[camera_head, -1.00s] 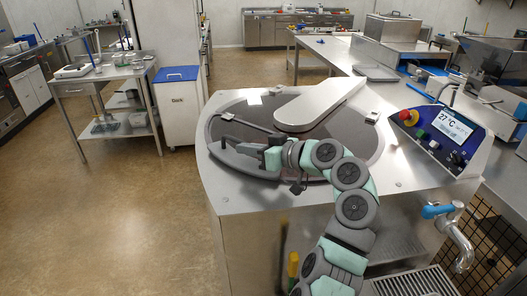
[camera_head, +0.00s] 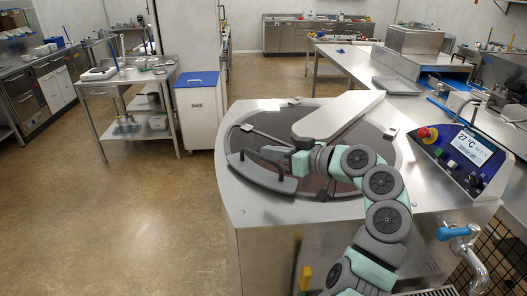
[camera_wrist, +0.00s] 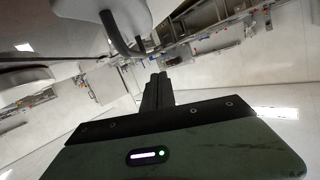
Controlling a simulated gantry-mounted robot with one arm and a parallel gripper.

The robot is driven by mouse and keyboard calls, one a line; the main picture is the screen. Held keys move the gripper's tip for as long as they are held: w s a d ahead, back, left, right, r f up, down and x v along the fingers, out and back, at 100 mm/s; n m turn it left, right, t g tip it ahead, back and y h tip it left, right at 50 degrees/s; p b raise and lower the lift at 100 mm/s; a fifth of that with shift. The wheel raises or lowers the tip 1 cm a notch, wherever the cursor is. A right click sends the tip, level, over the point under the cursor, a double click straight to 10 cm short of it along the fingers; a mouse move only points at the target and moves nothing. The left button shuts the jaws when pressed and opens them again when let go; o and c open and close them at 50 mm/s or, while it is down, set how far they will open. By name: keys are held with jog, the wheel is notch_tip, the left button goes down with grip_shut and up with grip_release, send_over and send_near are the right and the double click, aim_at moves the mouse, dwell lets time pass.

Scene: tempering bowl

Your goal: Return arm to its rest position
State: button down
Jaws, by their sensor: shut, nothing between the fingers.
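My gripper (camera_head: 272,153) is at the end of my mint and grey arm, over the left part of the round tempering bowl (camera_head: 236,133). The wrist view shows its dark fingers (camera_wrist: 156,92) closed together with nothing between them. A dark curved handle (camera_head: 264,163) on the grey lid piece (camera_head: 262,178) is close by the fingertips in the head view. In the wrist view the handle (camera_wrist: 124,38) is ahead of the fingers and apart from them. My arm is bent across the right side of the bowl.
A light grey cover (camera_head: 340,116) spans the bowl's back. The control panel (camera_head: 463,150), reading 27 °C, and a blue-handled tap (camera_head: 457,232) are at the right. A blue-lidded bin (camera_head: 198,115) and steel cart (camera_head: 128,79) stand left. Floor is open at front left.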

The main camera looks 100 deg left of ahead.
jog(key=v, duration=0.7)
jog(key=shift+d+p, duration=0.35)
jog(key=shift+p, duration=0.1)
jog(key=shift+w, duration=0.1)
